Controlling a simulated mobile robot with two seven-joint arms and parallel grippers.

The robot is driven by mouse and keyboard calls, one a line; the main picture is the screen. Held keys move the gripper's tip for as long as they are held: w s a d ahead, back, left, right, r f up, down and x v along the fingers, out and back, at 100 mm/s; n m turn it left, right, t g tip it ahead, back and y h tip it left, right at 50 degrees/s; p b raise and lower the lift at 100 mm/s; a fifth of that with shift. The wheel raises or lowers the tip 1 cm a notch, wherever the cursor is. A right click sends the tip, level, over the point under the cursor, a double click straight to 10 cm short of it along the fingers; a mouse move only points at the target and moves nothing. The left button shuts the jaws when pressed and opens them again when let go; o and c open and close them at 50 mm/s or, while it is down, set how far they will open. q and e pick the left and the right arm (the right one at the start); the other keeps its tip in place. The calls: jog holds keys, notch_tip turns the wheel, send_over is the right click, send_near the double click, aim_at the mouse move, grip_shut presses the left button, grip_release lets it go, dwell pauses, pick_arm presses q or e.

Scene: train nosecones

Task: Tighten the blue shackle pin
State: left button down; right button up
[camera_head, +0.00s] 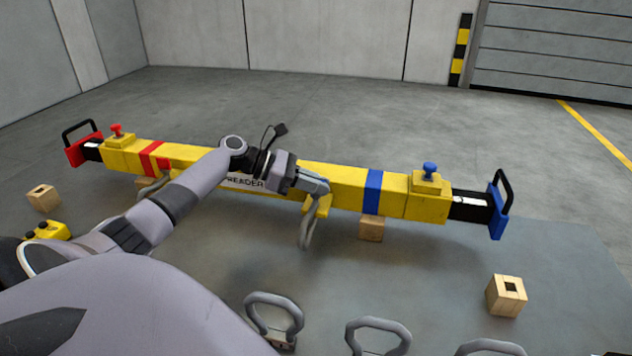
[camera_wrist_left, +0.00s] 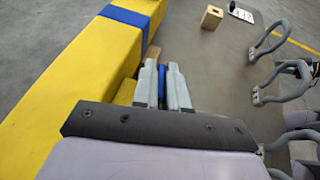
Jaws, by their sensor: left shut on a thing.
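The yellow spreader beam (camera_head: 335,180) lies across the floor in the head view, with a blue band (camera_head: 373,191) right of centre. A grey shackle (camera_head: 306,232) hangs at a yellow lug (camera_head: 322,207) under the beam's middle. My left gripper (camera_head: 318,186) is at the top of this shackle, beside the beam. In the left wrist view its fingers (camera_wrist_left: 163,88) are shut on the blue shackle pin (camera_wrist_left: 162,78), a narrow blue strip between them. Most of the pin is hidden by the fingers. How far it is threaded in cannot be seen. My right gripper is not in view.
Several loose grey shackles (camera_head: 275,315) stand at the front. Wooden blocks sit under the beam (camera_head: 371,228) and at the front right (camera_head: 506,295). A blue knob (camera_head: 430,171) and a blue end handle (camera_head: 496,208) are on the beam's right end. Floor behind the beam is clear.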

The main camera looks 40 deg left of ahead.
pick_arm(q)
jog(key=m+g+h+b, duration=0.1)
jog(key=m+g+b, duration=0.1)
jog(key=shift+w+m+g+h, duration=0.1)
jog(key=shift+m+g+h, duration=0.3)
jog(key=shift+m+g+h+b, duration=0.7)
jog(key=shift+m+g+b, duration=0.8)
jog(key=shift+g+b, duration=0.35)
jog(key=c, duration=1.2)
grip_release()
jog(key=shift+c, duration=0.2)
notch_tip(320, 180, up, 20)
jog(key=p, duration=0.4)
